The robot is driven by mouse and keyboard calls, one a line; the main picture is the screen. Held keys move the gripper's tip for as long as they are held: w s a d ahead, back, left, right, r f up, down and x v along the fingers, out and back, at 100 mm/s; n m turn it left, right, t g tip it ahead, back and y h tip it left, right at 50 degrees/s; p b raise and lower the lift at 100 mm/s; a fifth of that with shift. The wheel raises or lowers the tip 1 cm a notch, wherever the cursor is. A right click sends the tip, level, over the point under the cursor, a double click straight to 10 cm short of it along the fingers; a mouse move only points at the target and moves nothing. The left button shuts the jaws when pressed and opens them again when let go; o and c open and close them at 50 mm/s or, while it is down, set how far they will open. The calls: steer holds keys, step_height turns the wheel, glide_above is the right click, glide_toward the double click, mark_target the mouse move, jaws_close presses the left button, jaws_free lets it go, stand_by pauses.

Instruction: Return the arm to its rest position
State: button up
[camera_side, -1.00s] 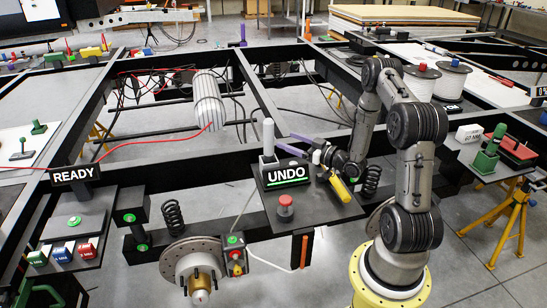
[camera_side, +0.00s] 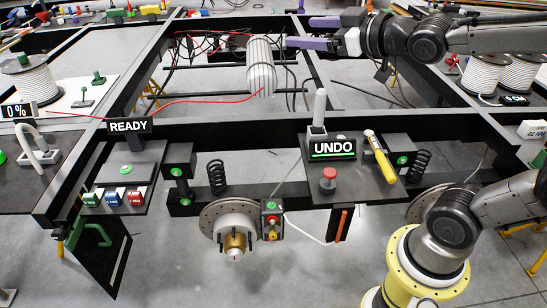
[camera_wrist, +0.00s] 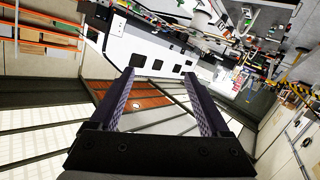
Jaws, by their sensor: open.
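My gripper (camera_side: 299,32) is raised above the black chassis frame (camera_side: 460,128) in the side view, at the end of my forearm stretched in from the right. Its two purple fingers point left and stand apart with nothing between them. They look near the top of the white ribbed cylinder (camera_side: 261,66), but I cannot tell the depth. In the wrist view the fingers of my gripper (camera_wrist: 159,74) are spread and empty, with only the far room between them. Part of my upper arm is cut off at the right edge of the side view.
The UNDO sign (camera_side: 333,148) stands on a panel with a red button (camera_side: 328,180) and a yellow-handled tool (camera_side: 379,155). The READY sign (camera_side: 129,126) is to the left. Red wires (camera_side: 205,99) cross the frame behind. Cable spools (camera_side: 30,82) stand at both sides.

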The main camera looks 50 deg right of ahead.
steer(key=s+a+f+m+g, duration=0.1)
steer(key=s+f+g, duration=0.4)
steer(key=s, duration=0.5)
steer(key=s+a+f+m+g, duration=0.1)
steer(key=s+a+f+g, duration=0.1)
steer(key=s+f+g, duration=0.3)
steer(key=s+f, duration=0.4)
steer(key=f, duration=0.1)
steer(key=shift+s+m+y, duration=0.3)
steer(key=shift+s+y, duration=0.05)
steer(key=shift+y, duration=0.05)
